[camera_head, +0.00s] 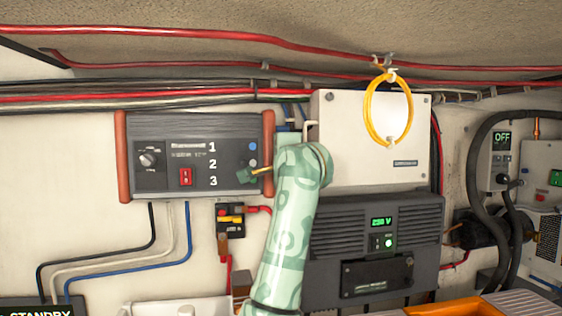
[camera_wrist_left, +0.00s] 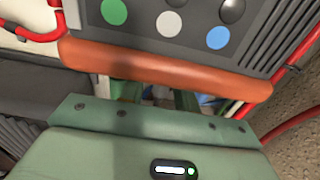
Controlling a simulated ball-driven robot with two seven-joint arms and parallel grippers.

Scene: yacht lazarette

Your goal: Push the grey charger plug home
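The charger (camera_head: 205,125) is a dark grey wall box numbered 1, 2, 3, with orange-red side bars. Its green (camera_wrist_left: 114,11), pale grey (camera_wrist_left: 169,22) and blue (camera_wrist_left: 217,37) dots show in the left wrist view, beyond one orange bar (camera_wrist_left: 165,66). Small bluish and pale parts show in the gap behind that bar; I cannot make out the grey plug for certain. My right gripper is not in view.
A white box (camera_head: 370,145) with a yellow cable loop (camera_head: 368,112) is right of the charger. A dark unit reading 230 V (camera_head: 375,250) is below it. Black, pale and blue cables (camera_head: 130,268) run below the charger. A small black-and-yellow block (camera_head: 231,220) is near my arm.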

